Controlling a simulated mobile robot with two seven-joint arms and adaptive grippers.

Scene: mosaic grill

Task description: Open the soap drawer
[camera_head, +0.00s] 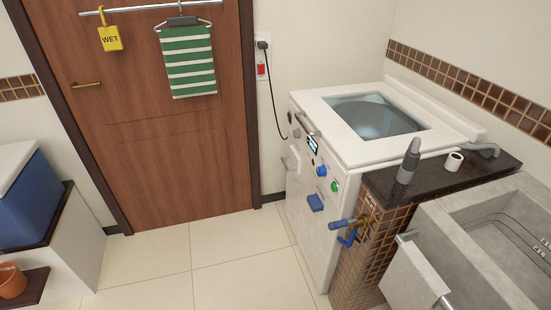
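The white washing machine (343,158) stands right of the door, with a glass window (375,117) in its top. Its front faces left and shows at a steep angle. The front carries a small display (312,145), a blue knob (321,170), a green button (335,187), and a blue block-like part (315,203) lower down. A pale part (291,160) sticks out at the front's far edge. I cannot tell which of these parts is the soap drawer, or whether it is open. Neither of my grippers is in view.
A tiled stand with a dark top (430,182) stands beside the machine, with a blue tap (350,232) on its side. A stone sink (437,222) with a hanging towel (412,278) is at right. The tiled floor (230,265) before the machine is clear.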

